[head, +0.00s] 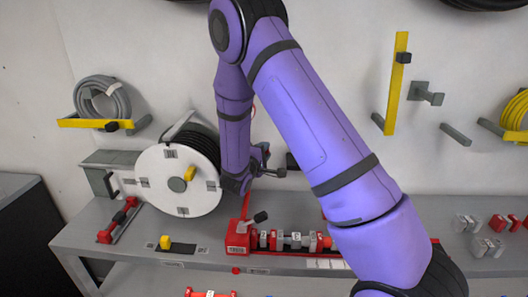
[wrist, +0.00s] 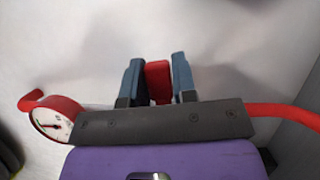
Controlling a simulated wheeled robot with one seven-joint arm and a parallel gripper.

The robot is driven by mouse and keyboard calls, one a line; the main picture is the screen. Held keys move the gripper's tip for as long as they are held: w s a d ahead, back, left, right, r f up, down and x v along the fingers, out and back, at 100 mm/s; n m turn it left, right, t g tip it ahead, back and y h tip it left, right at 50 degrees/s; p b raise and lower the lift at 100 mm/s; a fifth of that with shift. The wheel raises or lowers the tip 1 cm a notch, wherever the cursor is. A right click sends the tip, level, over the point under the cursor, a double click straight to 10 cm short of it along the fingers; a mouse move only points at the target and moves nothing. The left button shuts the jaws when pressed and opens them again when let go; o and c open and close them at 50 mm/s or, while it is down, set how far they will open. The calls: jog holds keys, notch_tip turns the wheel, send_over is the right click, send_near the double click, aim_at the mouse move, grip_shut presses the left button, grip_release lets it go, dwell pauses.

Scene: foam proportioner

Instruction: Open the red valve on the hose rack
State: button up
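In the wrist view, a red block-shaped part, which looks like the valve's handle (wrist: 158,82), stands between the two blue-grey fingers of my gripper (wrist: 159,62). The red fills the gap and the fingers look closed on its sides. A red pipe (wrist: 282,113) runs off to the right, and a red-rimmed round gauge (wrist: 52,120) sits at the left. The dark gripper body hides the pipe between them. In the head view, my purple arm hides most of the valve, and the fingers are not clear there.
A white hose reel (head: 156,190) stands on the grey bench (head: 105,218) left of my arm. Red equipment (head: 238,238) with several small fittings lies below my arm. Yellow wall brackets (head: 396,85) and a coiled hose (head: 118,100) hang on the pale wall.

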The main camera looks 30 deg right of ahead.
grip_shut()
jog(key=shift+r, duration=0.1)
jog(key=n, duration=0.1)
jog(key=r+n+t, duration=0.1)
jog(key=n, duration=0.1)
jog(key=a+r+n, duration=0.1)
jog(key=n, duration=0.1)
jog(key=shift+w+r+t+h, duration=0.2)
jog(key=shift+w+t+h, duration=0.05)
jog(key=shift+t+h, duration=0.15)
jog(key=shift+w+a+r+n+t, duration=0.15)
jog(key=shift+r+n+t, duration=0.15)
jog(key=shift+n, duration=0.55)
jog(key=shift+w+a+r+n+t, duration=0.1)
jog(key=shift+a+r+n+t, duration=0.25)
jog(key=shift+n, duration=0.55)
jog(key=shift+w+r+n+t, duration=0.15)
jog(key=shift+n+t, duration=0.3)
jog(key=shift+n, duration=0.4)
jog(key=shift+o, duration=1.9)
grip_release()
jog(key=shift+o, duration=0.7)
jog(key=shift+w+r, duration=0.1)
